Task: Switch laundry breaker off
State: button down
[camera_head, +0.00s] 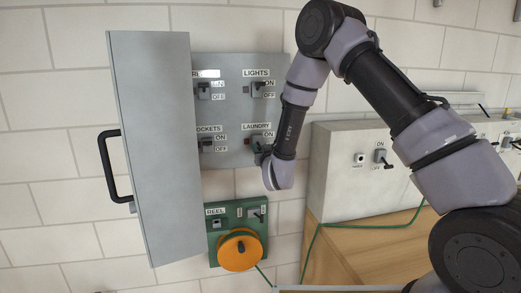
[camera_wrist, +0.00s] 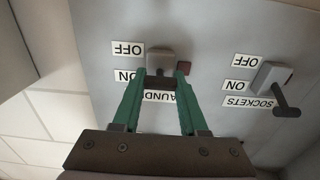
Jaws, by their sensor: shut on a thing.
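The laundry breaker (camera_wrist: 160,60) is a grey switch block with a dark lever on the grey panel, under the LAUNDRY label in the head view (camera_head: 257,146). In the wrist view the panel appears upside down. My gripper (camera_wrist: 161,76) has its green fingers on either side of this breaker, shut on its lever. The fingers and the lever overlap, so the lever's exact angle is unclear. In the head view my gripper (camera_head: 263,155) covers the lower part of the breaker and its OFF label. A small dark red lamp (camera_wrist: 184,68) sits beside the breaker.
The sockets breaker (camera_wrist: 270,76) is beside it, and the lights breaker (camera_head: 257,88) is above. The panel's open door (camera_head: 155,150) with a black handle stands at left. Below are a green reel box (camera_head: 222,240) with an orange reel and a wooden table (camera_head: 370,250).

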jog(key=shift+w+f+t, duration=0.1)
jog(key=shift+f+t, duration=0.45)
jog(key=shift+t, duration=0.25)
jog(key=shift+w+f+t+y, duration=0.15)
jog(key=shift+t+y, duration=0.1)
jog(key=shift+t, duration=0.25)
jog(key=shift+s+f+t+y, duration=0.15)
jog(key=shift+t+y, duration=0.1)
jog(key=shift+t, duration=0.25)
jog(key=shift+w, duration=0.1)
jog(key=shift+c, duration=2.2)
grip_release()
jog(key=v, duration=1.1)
jog(key=shift+w+a, duration=0.1)
